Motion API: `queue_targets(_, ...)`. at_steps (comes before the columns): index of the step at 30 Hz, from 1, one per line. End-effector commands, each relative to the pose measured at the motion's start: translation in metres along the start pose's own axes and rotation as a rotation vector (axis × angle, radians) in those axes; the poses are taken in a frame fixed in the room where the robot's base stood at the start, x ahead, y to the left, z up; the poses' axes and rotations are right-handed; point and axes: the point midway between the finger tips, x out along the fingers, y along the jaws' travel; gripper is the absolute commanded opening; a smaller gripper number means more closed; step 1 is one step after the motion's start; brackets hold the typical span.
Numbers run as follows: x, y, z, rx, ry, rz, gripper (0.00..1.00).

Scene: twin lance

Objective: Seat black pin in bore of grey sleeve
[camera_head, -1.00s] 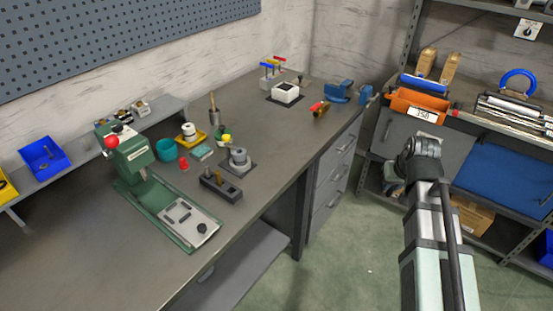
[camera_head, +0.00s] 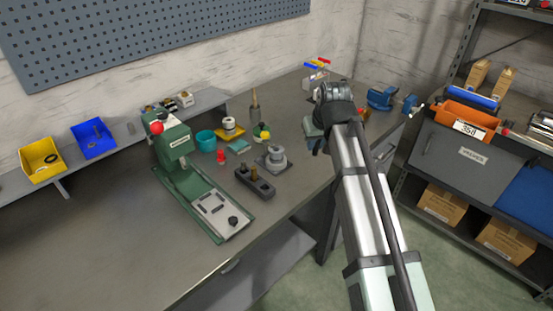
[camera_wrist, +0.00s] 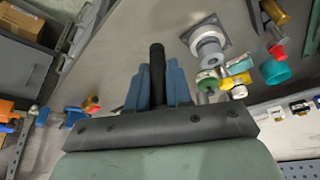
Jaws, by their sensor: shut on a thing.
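My gripper (camera_wrist: 158,78) is shut on a black pin (camera_wrist: 157,62), which sticks out beyond the blue fingers in the wrist view. In the head view my gripper (camera_head: 316,138) is over the bench's right part; the pin cannot be made out there. The grey sleeve (camera_head: 272,157) stands upright on a dark square plate on the bench, left of my gripper and apart from it. The sleeve also shows in the wrist view (camera_wrist: 208,47), up and right of the pin. The pin and sleeve do not touch.
A dark block with brass pins (camera_head: 254,181) stands front-left of the sleeve. A green press (camera_head: 190,175) is further left. A teal cup (camera_head: 205,140), a red piece (camera_head: 221,157) and a yellow-based spool (camera_head: 229,128) stand nearby. A blue vise (camera_head: 382,98) is at the back right.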

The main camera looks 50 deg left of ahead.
Motion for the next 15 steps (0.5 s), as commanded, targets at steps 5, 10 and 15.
queue_targets(5, -0.008, -0.059, -0.044, -0.067, 0.0, -0.028, 0.0)
queue_targets(10, -0.017, -0.097, -0.08, -0.099, 0.001, -0.04, 0.0)
queue_targets(15, -0.023, -0.099, -0.12, -0.074, -0.001, -0.029, 0.0)
